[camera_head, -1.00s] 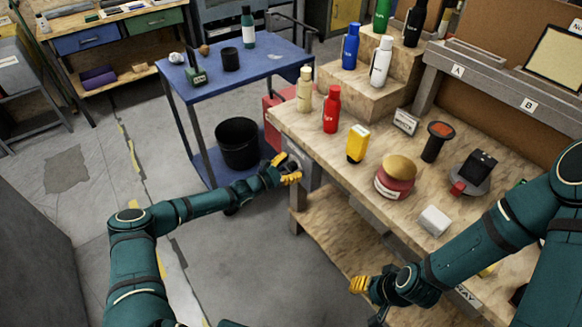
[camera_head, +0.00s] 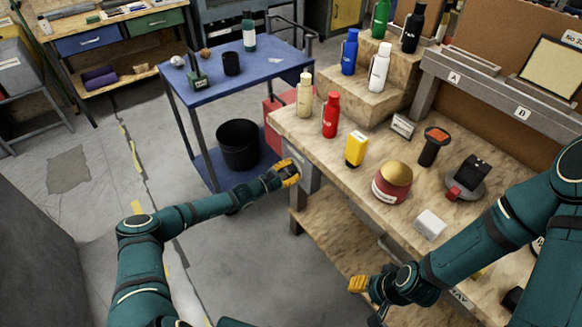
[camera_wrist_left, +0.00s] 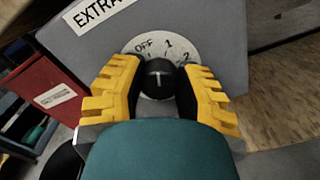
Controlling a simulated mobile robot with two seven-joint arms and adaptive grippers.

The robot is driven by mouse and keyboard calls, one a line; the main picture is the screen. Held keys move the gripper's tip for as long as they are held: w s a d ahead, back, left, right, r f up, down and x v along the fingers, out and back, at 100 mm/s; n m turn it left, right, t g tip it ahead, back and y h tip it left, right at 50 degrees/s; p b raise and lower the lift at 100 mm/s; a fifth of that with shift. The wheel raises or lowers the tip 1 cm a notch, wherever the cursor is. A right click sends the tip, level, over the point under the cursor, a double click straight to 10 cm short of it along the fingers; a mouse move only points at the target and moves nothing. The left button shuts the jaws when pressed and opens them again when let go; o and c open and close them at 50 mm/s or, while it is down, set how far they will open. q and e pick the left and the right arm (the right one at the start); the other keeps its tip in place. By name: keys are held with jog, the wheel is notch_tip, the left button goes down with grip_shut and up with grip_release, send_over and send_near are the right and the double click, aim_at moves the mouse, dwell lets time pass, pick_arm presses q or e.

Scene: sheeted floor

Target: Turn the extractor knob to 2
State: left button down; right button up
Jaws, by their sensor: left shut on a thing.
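The extractor knob (camera_wrist_left: 158,86) is black and round with a white mark. It sits on a pale dial (camera_wrist_left: 186,47) labelled OFF, 1 and 2 in the left wrist view. The mark points up the picture, roughly between OFF and 1; its exact setting is hard to tell. The dial is on a grey box (camera_wrist_left: 222,40) with a partly cut-off EXTRA label. My left gripper (camera_wrist_left: 158,82) has its yellow fingers shut on either side of the knob. In the head view this gripper (camera_head: 285,173) is at the bench's left end. My right gripper (camera_head: 358,284) hangs near the bench front, apart from the knob.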

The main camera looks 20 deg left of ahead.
pick_arm(q)
jog(key=m+p, duration=0.1)
jog(key=m, duration=0.2)
jog(key=shift+r, duration=0.1)
jog(key=m, duration=0.2)
jog(key=shift+m+p, duration=0.35)
jog(key=shift+m, duration=1.25)
jog(key=shift+d+m, duration=0.1)
jog(key=shift+m, duration=1.5)
jog(key=c, duration=0.6)
grip_release()
jog(key=shift+f, duration=0.2)
